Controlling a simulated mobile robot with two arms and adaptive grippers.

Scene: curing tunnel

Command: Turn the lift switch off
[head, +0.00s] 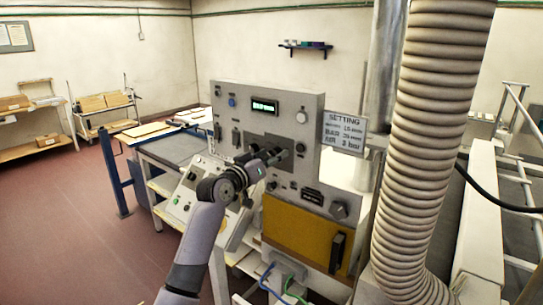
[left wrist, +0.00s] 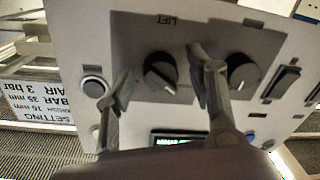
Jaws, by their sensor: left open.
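The lift switch (left wrist: 160,72) is a black rotary knob on a dark grey plate, with the label LIFT beside it, upside down in the left wrist view. A pale mark shows on its face. My left gripper (left wrist: 161,70) is open, with one finger on either side of this knob; I cannot tell if they touch it. In the head view my left gripper (head: 279,156) is at the dark plate of the grey control panel (head: 228,95), and the arm hides most of the knob area. My right gripper is not in view.
A second black knob (left wrist: 243,72) sits close to one finger. A round button (left wrist: 93,87) is on the other side. A lit green display (head: 264,106) is above the plate. A setting sign (head: 343,132) and a ribbed duct (head: 425,150) stand to the right.

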